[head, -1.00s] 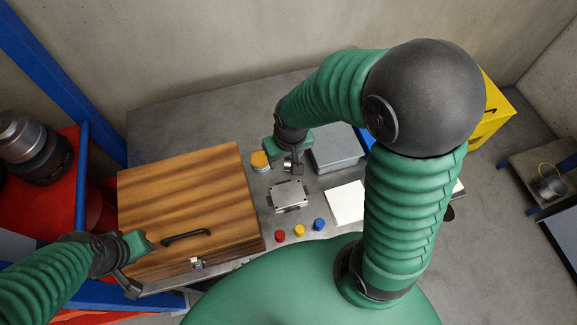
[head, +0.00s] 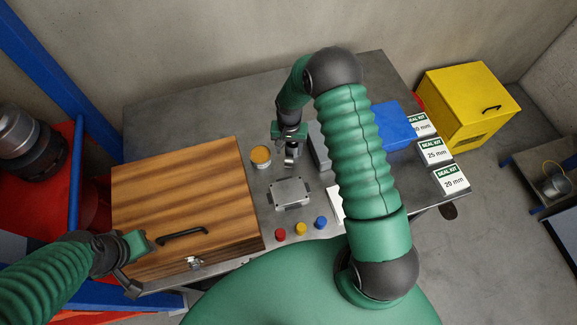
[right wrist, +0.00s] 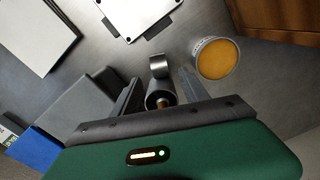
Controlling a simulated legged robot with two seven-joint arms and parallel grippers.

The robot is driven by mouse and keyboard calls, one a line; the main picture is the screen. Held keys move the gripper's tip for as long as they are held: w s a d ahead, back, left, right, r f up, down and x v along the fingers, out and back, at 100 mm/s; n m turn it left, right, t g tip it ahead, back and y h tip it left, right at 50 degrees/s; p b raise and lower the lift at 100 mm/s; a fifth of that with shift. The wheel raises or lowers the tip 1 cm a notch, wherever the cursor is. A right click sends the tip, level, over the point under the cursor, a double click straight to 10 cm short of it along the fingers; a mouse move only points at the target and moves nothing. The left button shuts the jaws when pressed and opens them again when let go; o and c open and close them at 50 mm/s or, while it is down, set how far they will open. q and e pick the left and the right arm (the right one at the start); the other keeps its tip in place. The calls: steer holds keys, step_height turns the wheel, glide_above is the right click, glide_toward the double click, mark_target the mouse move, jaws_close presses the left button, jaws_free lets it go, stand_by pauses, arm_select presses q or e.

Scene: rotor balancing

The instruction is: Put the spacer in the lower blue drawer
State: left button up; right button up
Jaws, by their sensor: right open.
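A small silvery ring, which looks like the spacer (right wrist: 160,66), stands on the grey bench top. It also shows in the head view (head: 289,162). A darker round part with a brown centre (right wrist: 158,97) is close behind it. My right gripper (head: 291,150) is open over these parts, its fingers on either side of them in the right wrist view, with gaps showing. A blue box (head: 392,126) is at the right of the bench, partly hidden by my right arm; I cannot make out its drawers. My left gripper (head: 140,264) is open and empty by the wooden box's front left.
The wooden box (head: 180,195) fills the bench's left side. An orange-topped tin (head: 260,156), a grey metal plate (head: 290,192) and a grey box (head: 318,148) surround the right gripper. Red, yellow and blue buttons (head: 300,229) line the front. Seal kit boxes (head: 434,152) stand at right.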

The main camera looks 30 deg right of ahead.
mark_target(289, 157)
arm_select(q)
steer(key=shift+b+x, duration=0.45)
steer(key=shift+x, duration=0.65)
arm_select(e)
step_height(289, 157, down, 3)
steer(key=shift+w, duration=0.1)
arm_select(q)
steer(key=f+b, duration=0.3)
steer(key=shift+s+d, duration=0.2)
steer(key=shift+s, duration=0.15)
arm_select(e)
step_height(289, 157, down, 5)
steer(key=shift+r, duration=0.2)
arm_select(q)
steer(key=shift+w, duration=0.15)
arm_select(e)
steer(key=shift+r, duration=0.1)
jaws_close()
